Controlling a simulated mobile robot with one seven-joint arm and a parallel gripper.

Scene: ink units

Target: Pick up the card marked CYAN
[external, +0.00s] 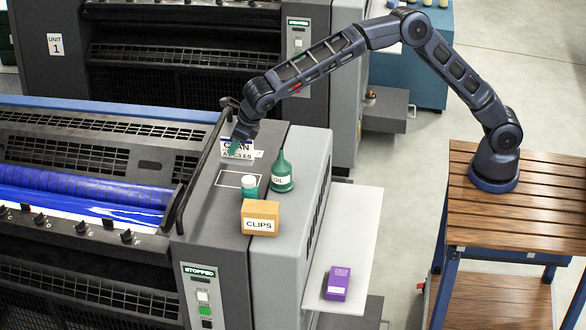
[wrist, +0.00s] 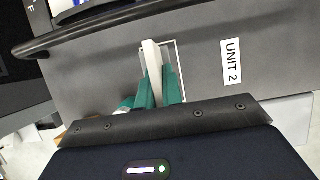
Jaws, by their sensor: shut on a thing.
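The card stands upright in the grip. A white outlined square (external: 237,180) is on the grey press top near it. How high the card is above the surface is hard to tell.
On the press top stand a teal-and-white jar (external: 250,186), a green OIL bottle (external: 281,174) and a CLIPS box (external: 260,217). A purple box (external: 338,284) lies on the side shelf (external: 350,225). A dark rail (external: 200,165) runs left of the top. A UNIT 2 label (wrist: 231,62) is flat on it.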

